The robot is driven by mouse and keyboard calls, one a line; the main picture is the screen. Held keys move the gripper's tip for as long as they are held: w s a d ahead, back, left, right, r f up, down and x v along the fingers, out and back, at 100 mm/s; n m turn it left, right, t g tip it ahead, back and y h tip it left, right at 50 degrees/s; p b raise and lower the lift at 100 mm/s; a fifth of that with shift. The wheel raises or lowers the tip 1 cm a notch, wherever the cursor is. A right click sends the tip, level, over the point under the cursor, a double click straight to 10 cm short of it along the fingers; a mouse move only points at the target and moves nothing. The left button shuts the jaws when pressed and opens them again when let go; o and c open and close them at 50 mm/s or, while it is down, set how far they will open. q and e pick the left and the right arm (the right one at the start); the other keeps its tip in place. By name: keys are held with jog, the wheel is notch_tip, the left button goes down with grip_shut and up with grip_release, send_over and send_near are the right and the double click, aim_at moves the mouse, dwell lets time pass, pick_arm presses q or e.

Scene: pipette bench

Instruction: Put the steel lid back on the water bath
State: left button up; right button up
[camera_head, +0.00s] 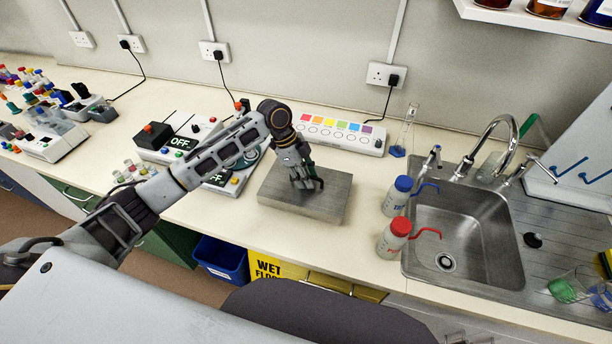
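A low rectangular brushed-steel box shape (333,201) lies flat on the bench, left of the sink. It looks like the steel lid, but I cannot tell whether it is the lid alone or the lid on the bath. My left gripper (307,184) points down onto its top, near the middle, with the fingertips at or just above the surface. The fingers and any handle under them are small and dark, so I cannot tell whether they grip anything. No open water bath is clearly visible. My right gripper is not in view.
Devices with OFF displays (180,146) stand behind my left arm. A strip with coloured squares (338,131) is behind the steel box.

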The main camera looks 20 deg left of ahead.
pick_arm(q)
jog(key=shift+r, duration=0.1)
jog(key=b+v, duration=0.1)
jog(key=v, duration=1.1)
jog(key=shift+b, duration=0.35)
